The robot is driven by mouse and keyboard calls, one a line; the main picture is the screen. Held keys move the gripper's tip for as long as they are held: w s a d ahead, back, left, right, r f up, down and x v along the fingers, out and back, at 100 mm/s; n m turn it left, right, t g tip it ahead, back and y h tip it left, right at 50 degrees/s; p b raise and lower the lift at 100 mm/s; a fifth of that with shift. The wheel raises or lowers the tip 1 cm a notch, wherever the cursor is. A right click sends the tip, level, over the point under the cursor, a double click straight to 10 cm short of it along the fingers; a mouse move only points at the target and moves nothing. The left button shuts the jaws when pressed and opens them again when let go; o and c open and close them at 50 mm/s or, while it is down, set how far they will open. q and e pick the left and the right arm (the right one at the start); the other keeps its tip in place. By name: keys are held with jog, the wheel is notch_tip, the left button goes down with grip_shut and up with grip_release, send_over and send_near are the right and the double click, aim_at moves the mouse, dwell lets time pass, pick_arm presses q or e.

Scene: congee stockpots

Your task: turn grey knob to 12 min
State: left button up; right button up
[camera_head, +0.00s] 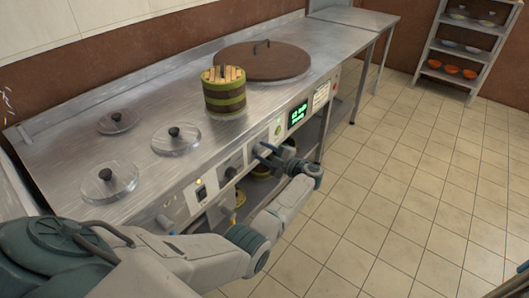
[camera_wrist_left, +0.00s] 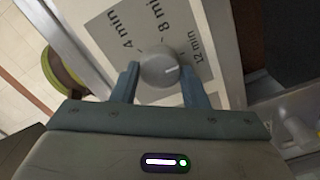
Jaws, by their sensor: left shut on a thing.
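The round grey knob (camera_wrist_left: 158,67) sits on a panel with a grey dial plate (camera_wrist_left: 125,20) printed 4 min, 8 min and 12 min. Its pale pointer line points right, roughly toward the 12 min print. My left gripper (camera_wrist_left: 160,86) is shut on the knob, with one finger on each side. In the head view my left gripper (camera_head: 262,152) is at the front panel of the steel counter, and the knob is hidden behind it. My right gripper is not in view.
The steel counter (camera_head: 145,205) carries several lidded pots, a green-banded wooden bucket (camera_head: 224,92) and a large brown lid (camera_head: 262,60). A lit green display (camera_head: 298,114) is on the front panel. A shelf with bowls (camera_head: 463,45) stands at back right. The tiled floor is clear.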

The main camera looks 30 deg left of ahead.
pick_arm(q)
jog(key=o, duration=1)
jog(key=shift+c, duration=0.2)
jog(key=d+b, duration=0.1)
jog(key=d, duration=0.9)
jog(key=shift+s+d, duration=0.4)
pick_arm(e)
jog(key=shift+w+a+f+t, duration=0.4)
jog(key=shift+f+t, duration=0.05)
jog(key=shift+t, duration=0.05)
